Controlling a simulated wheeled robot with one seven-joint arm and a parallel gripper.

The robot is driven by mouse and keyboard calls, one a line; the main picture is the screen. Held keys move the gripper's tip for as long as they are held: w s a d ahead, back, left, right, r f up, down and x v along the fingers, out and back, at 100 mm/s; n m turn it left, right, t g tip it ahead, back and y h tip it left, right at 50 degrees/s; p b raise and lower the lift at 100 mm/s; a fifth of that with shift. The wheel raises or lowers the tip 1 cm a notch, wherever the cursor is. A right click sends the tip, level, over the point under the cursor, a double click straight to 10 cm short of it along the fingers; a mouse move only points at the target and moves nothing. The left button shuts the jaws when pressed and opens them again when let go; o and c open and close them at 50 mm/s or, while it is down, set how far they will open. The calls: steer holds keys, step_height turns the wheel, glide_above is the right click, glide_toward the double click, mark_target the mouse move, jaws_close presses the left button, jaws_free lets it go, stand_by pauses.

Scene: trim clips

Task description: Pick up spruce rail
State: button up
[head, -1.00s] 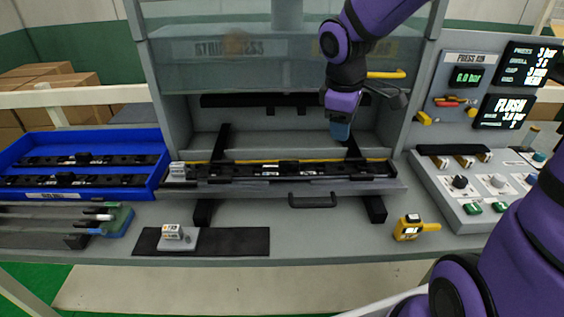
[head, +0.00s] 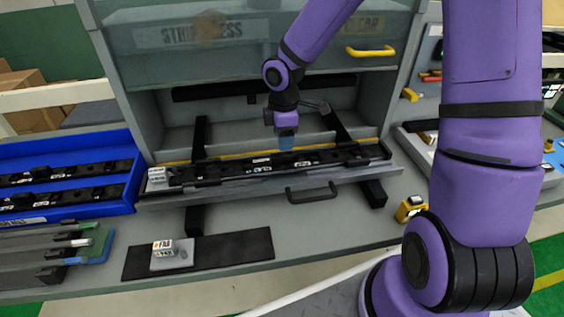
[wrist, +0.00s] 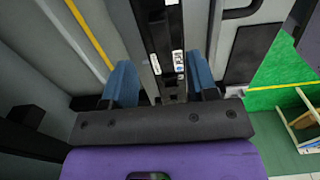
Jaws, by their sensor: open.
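A long black rail (head: 225,170) with small white labels lies in the pulled-out press drawer (head: 240,187). No name on it can be read as spruce. My gripper (head: 286,146) is open above the middle of this rail, pointing down. In the wrist view the same rail (wrist: 160,35) runs between the two blue fingers of my gripper (wrist: 162,82), one on each side. The fingers look apart from it, and nothing is held. Other black rails (head: 60,175) lie in a blue bin (head: 137,165) at the left.
The press hood with a yellow handle (head: 370,52) stands above and behind my gripper. The drawer handle (head: 312,193) sticks out in front. A black mat (head: 225,248) with a labelled block (head: 172,254) and a yellow device (head: 410,208) lie on the bench front. Grey strips (head: 40,255) lie at left.

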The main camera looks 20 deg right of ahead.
mark_target(283, 154)
steer(key=shift+f, duration=3.3)
steer(key=shift+c, duration=0.2)
jaws_close()
